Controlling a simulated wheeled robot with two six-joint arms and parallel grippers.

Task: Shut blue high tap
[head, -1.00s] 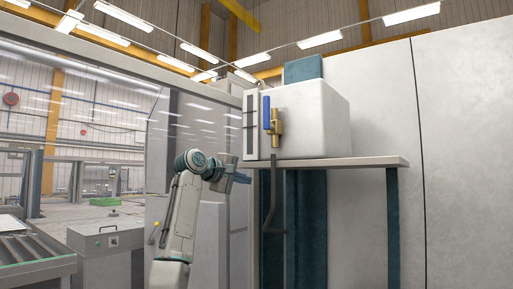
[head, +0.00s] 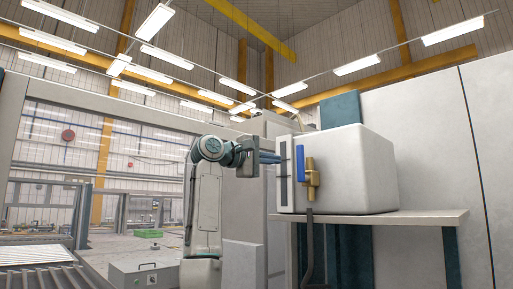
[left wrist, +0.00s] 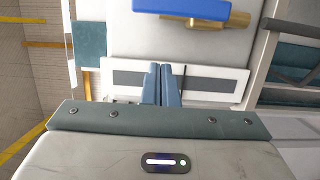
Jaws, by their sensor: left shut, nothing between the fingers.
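The blue tap handle (head: 300,163) stands upright on the brass tap body (head: 311,180), at the front of a white tank (head: 352,165) on a high shelf. In the left wrist view the blue handle (left wrist: 180,8) lies across the top with the brass part (left wrist: 238,19) beside it. My left gripper (head: 276,158) is to the left of the tap, at about the handle's height. Its blue fingers (left wrist: 162,84) are together and empty, pointing towards the tank, apart from the handle. My right gripper is out of view.
The shelf (head: 430,217) juts out under the tank. A dark pipe (head: 309,250) runs down below the tap. A gauge strip (head: 284,172) is on the tank face, left of the handle. A grey wall panel (head: 430,130) stands behind.

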